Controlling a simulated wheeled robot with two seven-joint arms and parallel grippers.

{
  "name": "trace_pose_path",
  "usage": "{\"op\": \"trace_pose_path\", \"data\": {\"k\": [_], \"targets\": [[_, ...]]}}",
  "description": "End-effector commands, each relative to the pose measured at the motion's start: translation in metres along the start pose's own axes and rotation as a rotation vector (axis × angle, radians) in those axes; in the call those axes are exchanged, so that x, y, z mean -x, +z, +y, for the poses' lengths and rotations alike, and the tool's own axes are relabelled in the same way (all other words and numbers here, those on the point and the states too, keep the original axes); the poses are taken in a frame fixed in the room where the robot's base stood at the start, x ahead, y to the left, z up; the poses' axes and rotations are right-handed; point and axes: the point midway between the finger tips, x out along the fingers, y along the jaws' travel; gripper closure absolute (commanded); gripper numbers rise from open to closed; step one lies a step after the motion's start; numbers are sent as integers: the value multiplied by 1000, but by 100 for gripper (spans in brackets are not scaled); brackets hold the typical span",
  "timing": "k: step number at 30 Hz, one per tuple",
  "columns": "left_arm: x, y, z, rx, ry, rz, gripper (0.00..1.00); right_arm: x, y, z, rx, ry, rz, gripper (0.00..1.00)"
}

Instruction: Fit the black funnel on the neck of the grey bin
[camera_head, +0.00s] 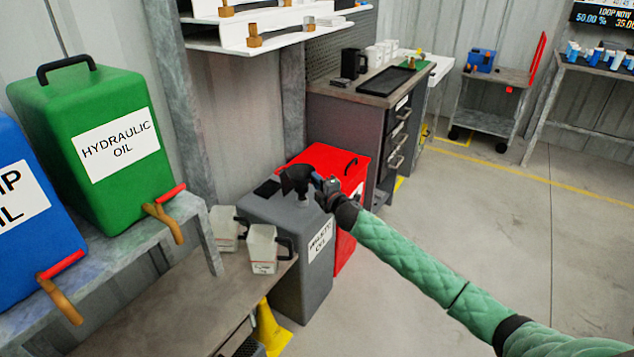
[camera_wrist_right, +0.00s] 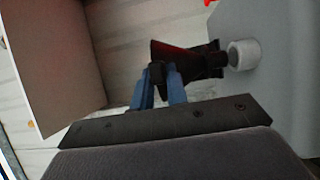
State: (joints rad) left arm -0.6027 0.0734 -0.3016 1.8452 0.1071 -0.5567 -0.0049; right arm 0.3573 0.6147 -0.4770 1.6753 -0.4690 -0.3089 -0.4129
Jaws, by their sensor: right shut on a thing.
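The grey bin (camera_head: 285,235), labelled waste oil, stands on the floor beside the low bench. Its pale neck (camera_wrist_right: 244,54) shows in the wrist view. The black funnel (camera_head: 294,180) is just above the neck in the head view. In the right wrist view the funnel (camera_wrist_right: 185,57) points its narrow end at the neck, close to it or touching; I cannot tell whether it is inside. My right gripper (camera_head: 322,184) is shut on the funnel; its blue fingers (camera_wrist_right: 160,85) grip the funnel's side. My left gripper is out of view.
A red bin (camera_head: 345,240) stands directly behind the grey bin. Two small white jugs (camera_head: 263,248) stand on the bench at left. A yellow object (camera_head: 270,330) is on the floor in front. Open floor (camera_head: 480,230) lies to the right.

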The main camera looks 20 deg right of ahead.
Motion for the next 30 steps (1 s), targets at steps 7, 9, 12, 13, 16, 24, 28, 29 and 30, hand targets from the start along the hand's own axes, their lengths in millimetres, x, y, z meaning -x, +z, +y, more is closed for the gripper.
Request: {"op": "trace_pose_path", "data": {"k": [7,9,12,13,16,24,28,29,30], "targets": [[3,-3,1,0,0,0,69,0,0,1,0,0,0,100],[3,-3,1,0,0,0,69,0,0,0,0,0,0,100],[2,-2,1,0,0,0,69,0,0,0,0,0,0,100],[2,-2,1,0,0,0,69,0,0,0,0,0,0,100],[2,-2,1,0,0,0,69,0,0,0,0,0,0,100],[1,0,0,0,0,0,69,0,0,-4,0,0,0,100],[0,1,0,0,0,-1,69,0,0,-6,0,0,0,100],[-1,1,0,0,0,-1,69,0,0,-7,0,0,0,100],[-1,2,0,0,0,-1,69,0,0,-8,0,0,0,100]]}}
